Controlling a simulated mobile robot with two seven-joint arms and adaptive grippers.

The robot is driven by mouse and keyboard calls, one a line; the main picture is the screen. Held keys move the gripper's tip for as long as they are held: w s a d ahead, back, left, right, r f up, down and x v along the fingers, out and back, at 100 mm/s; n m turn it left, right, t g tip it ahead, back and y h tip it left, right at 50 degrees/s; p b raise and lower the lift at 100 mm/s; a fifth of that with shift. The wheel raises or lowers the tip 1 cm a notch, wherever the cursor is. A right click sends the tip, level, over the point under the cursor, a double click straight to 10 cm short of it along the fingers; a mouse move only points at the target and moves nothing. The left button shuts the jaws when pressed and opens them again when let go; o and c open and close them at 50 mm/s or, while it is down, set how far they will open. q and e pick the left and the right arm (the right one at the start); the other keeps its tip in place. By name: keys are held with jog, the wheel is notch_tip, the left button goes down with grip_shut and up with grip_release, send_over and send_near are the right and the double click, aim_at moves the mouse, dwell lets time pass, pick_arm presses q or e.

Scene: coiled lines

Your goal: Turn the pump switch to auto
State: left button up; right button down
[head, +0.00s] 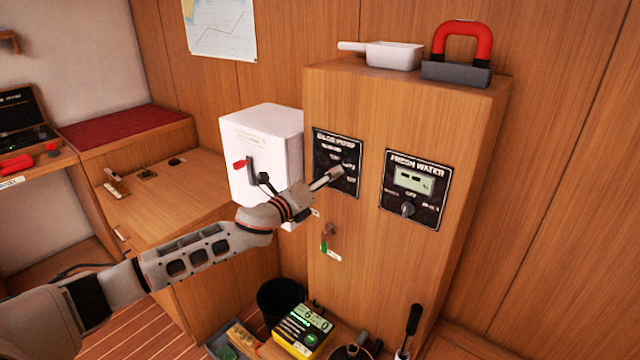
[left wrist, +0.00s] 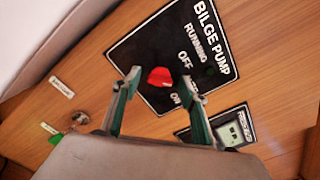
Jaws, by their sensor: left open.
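The black bilge pump panel (head: 322,143) is on the front of the wooden cabinet, with my left gripper (head: 328,177) in front of its lower part. In the left wrist view the panel (left wrist: 150,45) is tilted and carries the words RUNNING, OFF and ON. Another label is partly hidden by the right-hand finger. The red switch knob (left wrist: 160,77) shows between the open fingers of my left gripper (left wrist: 161,82), with gaps on both sides. I cannot tell how deep the fingers reach around it. The knob is hidden in the head view. My right gripper is not in view.
The fresh water panel (head: 428,172) with its own knob is just right. A white box (head: 278,140) with a red-handled lever stands close left of the cabinet. A yellow device (head: 303,330) is lower down.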

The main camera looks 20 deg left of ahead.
pick_arm(q)
jog(key=v, duration=1.2)
jog(key=s+d+f+n+g, duration=0.1)
jog(key=s+d+f+n, duration=0.25)
jog(key=f, duration=0.35)
jog(key=s+d+f+n+g, duration=0.1)
jog(key=s+d+f+n, duration=0.1)
jog(key=s+f+n, duration=0.35)
jog(key=s+d+f+n+g, duration=0.1)
jog(key=s+d+f+n, duration=0.2)
jog(key=f, duration=0.5)
jog(key=s+f+n+g+y, duration=0.1)
jog(key=s+f+n, duration=0.6)
jog(key=s, duration=0.2)
jog(key=s+a+f+n+g+y, duration=0.1)
jog(key=s+f+n+g+y, duration=0.1)
jog(key=s+f+n, duration=0.5)
jog(key=s+f, duration=0.1)
jog(key=s, duration=0.2)
jog(key=shift+s+a+n, duration=0.25)
jog(key=shift+a+n, duration=0.05)
jog(key=shift+a, duration=0.05)
